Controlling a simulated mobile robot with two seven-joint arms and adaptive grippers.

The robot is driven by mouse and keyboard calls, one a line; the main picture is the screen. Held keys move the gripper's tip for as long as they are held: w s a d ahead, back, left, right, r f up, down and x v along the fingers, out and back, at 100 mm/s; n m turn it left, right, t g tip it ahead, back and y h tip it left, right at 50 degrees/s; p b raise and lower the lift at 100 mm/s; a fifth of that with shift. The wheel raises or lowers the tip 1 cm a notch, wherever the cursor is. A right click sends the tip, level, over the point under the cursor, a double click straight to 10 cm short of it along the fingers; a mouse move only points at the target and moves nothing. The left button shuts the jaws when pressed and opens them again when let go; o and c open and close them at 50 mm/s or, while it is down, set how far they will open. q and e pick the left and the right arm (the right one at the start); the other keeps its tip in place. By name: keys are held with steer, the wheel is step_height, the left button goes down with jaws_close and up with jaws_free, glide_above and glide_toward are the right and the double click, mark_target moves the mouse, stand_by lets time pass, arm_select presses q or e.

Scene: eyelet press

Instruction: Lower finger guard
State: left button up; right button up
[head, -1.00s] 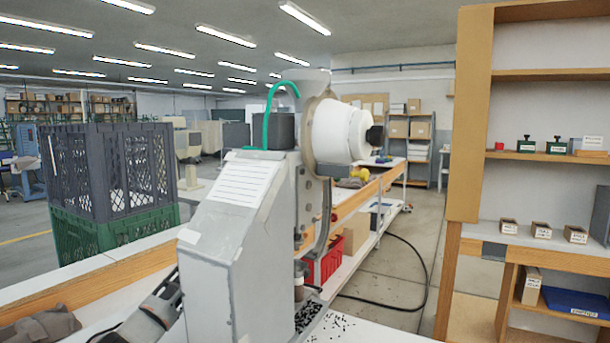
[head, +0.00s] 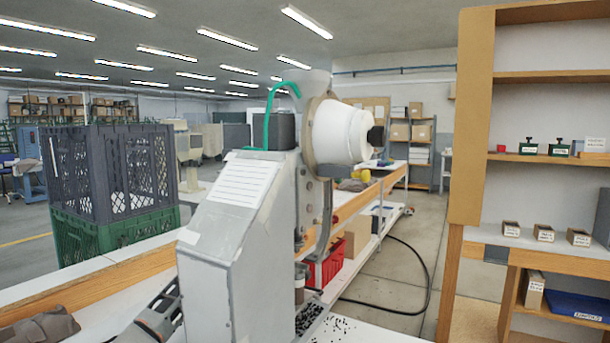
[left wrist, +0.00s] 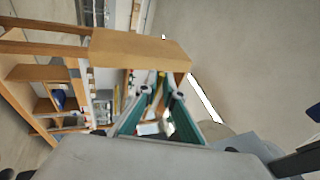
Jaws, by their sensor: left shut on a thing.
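The grey eyelet press (head: 235,240) stands in the middle of the head view, with a white round housing (head: 340,130) at its top right. My left arm comes in at the lower left of the head view, and its gripper is hidden there behind the press body. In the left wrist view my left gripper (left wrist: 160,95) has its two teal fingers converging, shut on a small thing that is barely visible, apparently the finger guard. I cannot make out the guard's outline or its height in either view. My right gripper is in neither view.
Small dark eyelets (head: 340,329) lie scattered at the press's foot. A grey and green crate (head: 115,225) stands at left. A wooden shelf unit (head: 475,130) stands at right. A red bin (head: 325,268) sits behind the press. A black cable runs along the floor.

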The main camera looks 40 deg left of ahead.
arm_select(q)
steer(key=o, duration=0.7)
steer(key=shift+w+a+f, duration=0.1)
steer(key=shift+f, duration=0.2)
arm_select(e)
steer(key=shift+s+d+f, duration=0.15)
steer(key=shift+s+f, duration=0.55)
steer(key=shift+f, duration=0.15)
arm_select(q)
steer(key=shift+o, duration=0.2)
steer(key=s+a+p, duration=0.1)
steer(key=s+a, duration=0.2)
steer(key=s, duration=0.3)
steer(key=shift+s+r, duration=0.2)
steer(key=shift+s, duration=0.05)
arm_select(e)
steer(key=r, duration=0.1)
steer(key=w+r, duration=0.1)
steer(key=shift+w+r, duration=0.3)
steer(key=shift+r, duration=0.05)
